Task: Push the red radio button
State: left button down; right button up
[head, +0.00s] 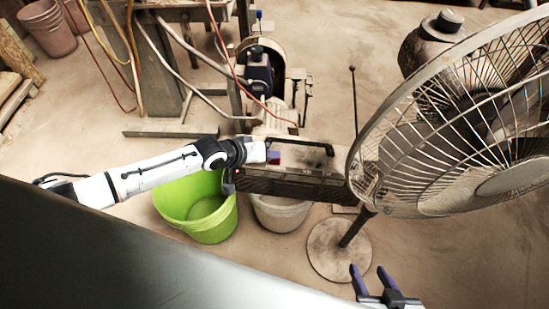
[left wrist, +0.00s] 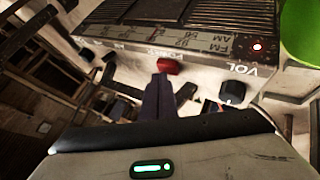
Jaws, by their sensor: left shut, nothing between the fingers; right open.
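The radio (head: 300,187) is a dark box with a black handle, near the middle of the head view. In the left wrist view its face (left wrist: 200,40) shows "VOL" lettering, a dial scale and black knobs. The red button (left wrist: 169,66) sticks out from that face. My left gripper (head: 273,157) is at the radio's top left in the head view. In the left wrist view its shut, empty fingers (left wrist: 162,78) point at the red button, their tips overlapping its lower edge; I cannot tell whether they touch. My right gripper (head: 370,271) is open and empty.
A small red light (left wrist: 257,47) glows on the radio. A green bucket (head: 210,228) and a pale bucket (head: 280,215) stand by the radio. A large fan (head: 460,130) fills the right side. A machine stand with cables is behind.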

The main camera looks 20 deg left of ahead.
dwell(0.4)
pick_arm(q)
jog(key=shift+f, duration=0.5)
jog(key=shift+r, duration=0.15)
jog(key=shift+r+p, duration=0.3)
notch_tip(320, 180, up, 6)
jog(key=p, duration=0.6)
jog(key=shift+r, duration=0.1)
